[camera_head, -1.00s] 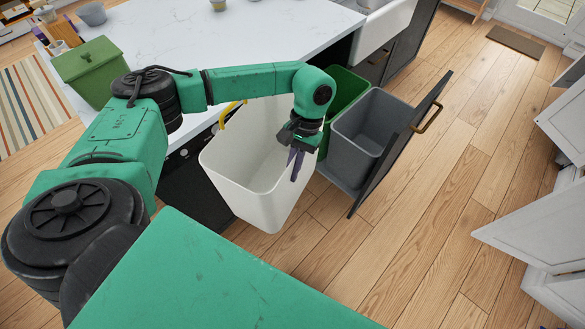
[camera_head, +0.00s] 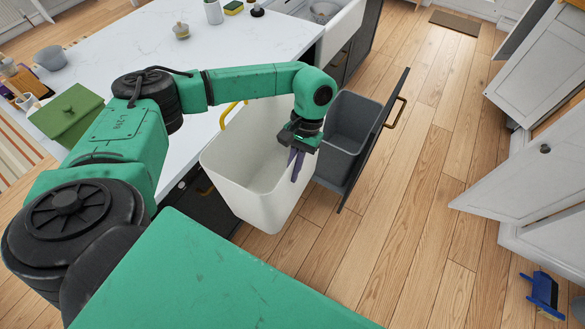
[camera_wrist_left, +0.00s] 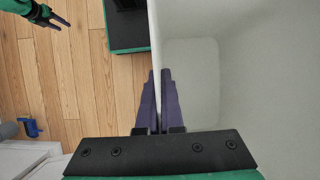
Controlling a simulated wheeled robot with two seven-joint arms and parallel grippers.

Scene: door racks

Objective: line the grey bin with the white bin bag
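The white bin bag (camera_head: 240,165) hangs open-mouthed in a stiff bin shape, with a yellow loop (camera_head: 232,112) at its far rim. My left gripper (camera_head: 297,163) is shut on its right rim. In the left wrist view, the purple fingers (camera_wrist_left: 160,105) pinch the white wall of the bag (camera_wrist_left: 190,75) from both sides. The grey bin (camera_head: 352,125) stands in a pulled-out unit just right of and beyond the bag, its mouth open and partly hidden by my gripper. My right gripper (camera_wrist_left: 52,18) shows only in the left wrist view, apart from the bag, its fingers seemingly spread.
The unit's dark front panel (camera_head: 375,140) with a brass handle (camera_head: 399,108) stands right of the grey bin. The white island top (camera_head: 170,50) carries a green box (camera_head: 70,115). Open white cabinet doors (camera_head: 520,175) and a blue dustpan (camera_head: 543,293) lie right. Wood floor between is clear.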

